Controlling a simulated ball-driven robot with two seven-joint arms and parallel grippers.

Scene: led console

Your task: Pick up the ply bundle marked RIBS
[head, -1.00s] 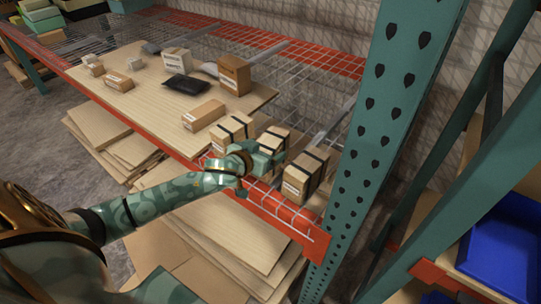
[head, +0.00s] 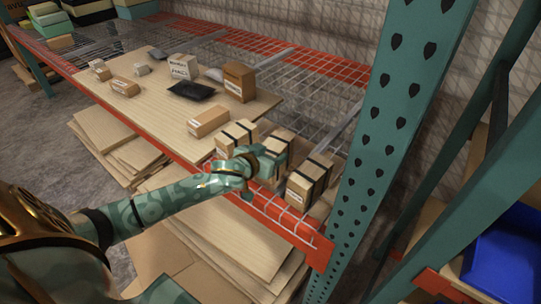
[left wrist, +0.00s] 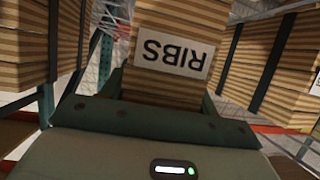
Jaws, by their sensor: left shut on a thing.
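The ply bundle marked RIBS (left wrist: 172,52) fills the middle of the left wrist view, its white label upside down. In the head view it is the middle one of three strapped bundles (head: 286,139) near the front edge of the rack shelf. My left gripper (head: 264,160) is shut on it from the front and hides much of its near face. I cannot tell whether the bundle is clear of the shelf. My right gripper is not in view.
Similar bundles stand close on the left (head: 237,136) and right (head: 309,179). A tan box (head: 208,120), a black packet (head: 192,90) and a brown box (head: 239,81) sit on the board behind. A green rack post (head: 375,140) rises at the right.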

